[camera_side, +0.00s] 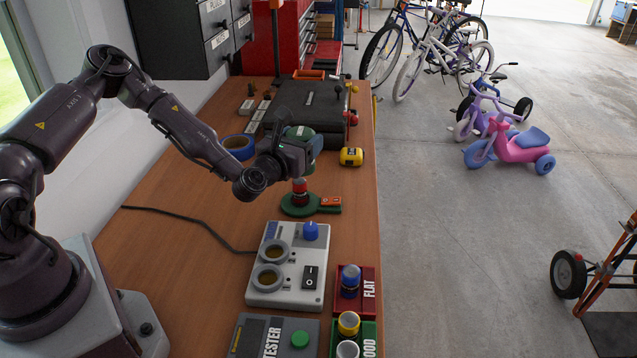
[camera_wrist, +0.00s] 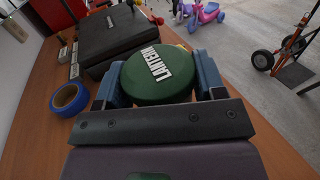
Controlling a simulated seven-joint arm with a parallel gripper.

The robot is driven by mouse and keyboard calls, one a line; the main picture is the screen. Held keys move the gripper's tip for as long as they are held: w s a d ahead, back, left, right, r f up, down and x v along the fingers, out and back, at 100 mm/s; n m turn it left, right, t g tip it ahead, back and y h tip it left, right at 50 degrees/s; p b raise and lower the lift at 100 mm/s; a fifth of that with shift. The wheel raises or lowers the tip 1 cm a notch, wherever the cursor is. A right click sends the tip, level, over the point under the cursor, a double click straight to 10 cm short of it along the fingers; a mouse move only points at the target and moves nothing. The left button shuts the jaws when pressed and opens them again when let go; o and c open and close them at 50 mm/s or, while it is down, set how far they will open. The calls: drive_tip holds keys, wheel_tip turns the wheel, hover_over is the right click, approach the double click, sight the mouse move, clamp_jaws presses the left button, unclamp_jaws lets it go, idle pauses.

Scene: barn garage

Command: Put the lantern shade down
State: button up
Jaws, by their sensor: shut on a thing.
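The lantern shade (camera_wrist: 160,82) is a round green piece with a white "LANTERN" label on top. In the wrist view, my gripper (camera_wrist: 162,76) is shut on it, with one blue-grey finger on each side. In the side view, the shade (camera_side: 304,137) shows partly behind my gripper (camera_side: 297,150), above the table near the black case. Its underside is hidden, and I cannot tell its exact height. The green lantern base (camera_side: 297,208) lies flat on the table, nearer the side camera, with a red-topped cell (camera_side: 300,190) standing on it.
The black case (camera_side: 310,103) lies behind the shade. A yellow tape measure (camera_side: 351,157) is to the right and blue tape (camera_side: 238,146) to the left. A grey box with two wells (camera_side: 260,296), a red FLAT tray (camera_side: 367,311) and a green tray (camera_side: 369,330) are nearer the camera.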

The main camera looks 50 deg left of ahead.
drive_tip(key=d+f+m+t+h, duration=0.1)
drive_tip(key=d+f+m+h, duration=0.15)
drive_tip(key=d, duration=1.65)
drive_tip(key=s+a+r+n+g+y, duration=0.2)
drive_tip(key=s+a+n+g+y, duration=0.1)
drive_tip(key=s+n+g+y, duration=0.25)
drive_tip(key=s+a+r+n+g+y, duration=0.3)
drive_tip(key=s+n+g+y, duration=0.2)
drive_tip(key=n+y, duration=0.15)
drive_tip(key=shift+m, duration=0.25)
drive_tip(key=shift+w+d+f, duration=0.3)
drive_tip(key=shift+w+f, duration=1.9)
drive_tip(key=shift+w, duration=0.1)
drive_tip(key=shift+w+d+f, duration=0.25)
drive_tip(key=shift+w+f, duration=1.95)
drive_tip(key=shift+w, duration=0.15)
drive_tip(key=shift+w+d+f, duration=0.3)
drive_tip(key=shift+w+f, duration=1.9)
drive_tip(key=shift+w, duration=0.1)
drive_tip(key=shift+f, duration=0.15)
